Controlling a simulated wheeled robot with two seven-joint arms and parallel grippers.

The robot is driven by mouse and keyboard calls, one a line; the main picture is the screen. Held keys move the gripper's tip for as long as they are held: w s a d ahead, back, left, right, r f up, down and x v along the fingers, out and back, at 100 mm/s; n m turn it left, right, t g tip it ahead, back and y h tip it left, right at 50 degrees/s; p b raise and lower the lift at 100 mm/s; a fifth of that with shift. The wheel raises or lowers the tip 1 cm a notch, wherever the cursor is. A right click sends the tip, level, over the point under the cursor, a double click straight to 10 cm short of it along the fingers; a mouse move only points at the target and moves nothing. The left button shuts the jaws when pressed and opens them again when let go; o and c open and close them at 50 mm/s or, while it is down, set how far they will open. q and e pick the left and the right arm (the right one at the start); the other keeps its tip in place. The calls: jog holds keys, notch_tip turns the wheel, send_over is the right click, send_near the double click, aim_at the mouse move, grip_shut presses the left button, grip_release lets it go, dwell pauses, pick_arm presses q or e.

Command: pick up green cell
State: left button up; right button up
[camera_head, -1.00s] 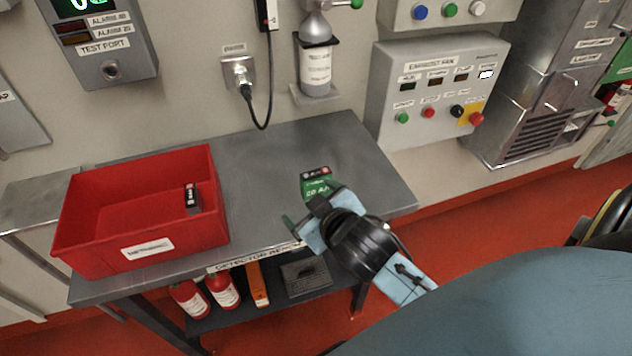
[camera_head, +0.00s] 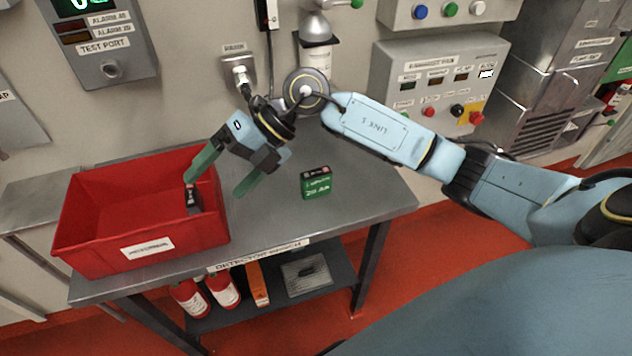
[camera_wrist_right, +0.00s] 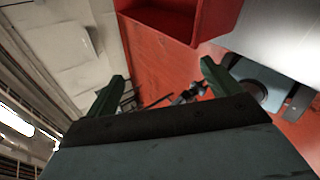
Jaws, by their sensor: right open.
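The green cell (camera_head: 317,186), a small green block with a dark top, stands on the grey bench right of its middle in the head view. My right gripper (camera_head: 213,178) is open and empty, up and left of the cell, with its green fingertips near the right side of the red bin. In the right wrist view its two fingers (camera_wrist_right: 163,80) are apart with nothing between them. The green cell is not seen in the wrist view. My left gripper is not in view.
The red bin (camera_head: 150,257) stands on the left of the bench (camera_head: 350,205) and holds a dark cell (camera_head: 193,198). It also shows in the wrist view (camera_wrist_right: 228,15). Wall boxes, a hanging cable and a cylinder line the back. The bench around the green cell is clear.

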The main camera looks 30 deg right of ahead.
jog(key=w+d+f+h, duration=0.2)
jog(key=d+h, duration=0.4)
jog(key=d, duration=0.4)
jog(key=r+m+g+h, duration=0.1)
jog(key=r+m+h, duration=0.15)
jog(key=h, duration=0.25)
send_over(316, 172)
jog(key=f, duration=0.7)
jog(key=shift+s+d+f, duration=0.15)
jog(key=shift+s+f, duration=0.15)
jog(key=shift+f, duration=0.05)
jog(key=shift+w+f, duration=0.15)
jog(key=shift+f, duration=1.4)
jog(key=shift+w+f, duration=0.1)
jog(key=shift+f, duration=1.4)
jog(key=shift+c, duration=0.3)
jog(key=shift+r, duration=0.1)
jog(key=c, duration=1.2)
